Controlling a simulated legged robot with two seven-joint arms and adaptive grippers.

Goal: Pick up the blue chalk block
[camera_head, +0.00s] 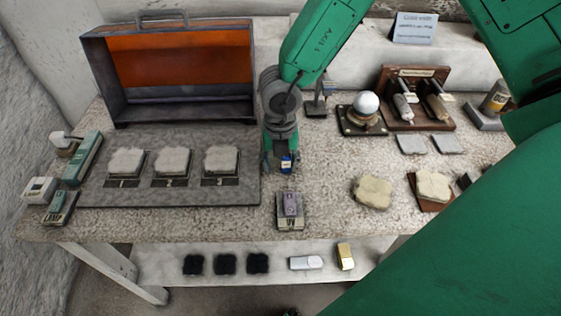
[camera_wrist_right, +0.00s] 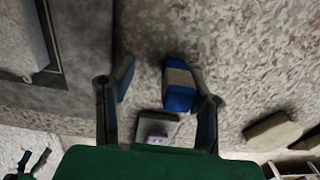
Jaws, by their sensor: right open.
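The blue chalk block (camera_head: 287,163) is small, with a pale band, on the speckled table at the middle. In the right wrist view the blue chalk block (camera_wrist_right: 180,86) lies between the finger lines, close beside the right-hand finger; I cannot tell if they touch. My right gripper (camera_head: 279,168) points down over it, fingers open, and hides part of it. Both fingers of the right gripper (camera_wrist_right: 160,77) show in the wrist view, with a wide gap left of the block. My left gripper is not seen.
A purple block on a grey stand (camera_head: 290,211) is just in front. A grey board (camera_head: 250,196) with several pale plaster pieces lies left, an open orange-lined case (camera_head: 115,115) behind. A pale lump (camera_head: 373,193) lies right. Bare tabletop (camera_head: 330,175) separates it from my gripper.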

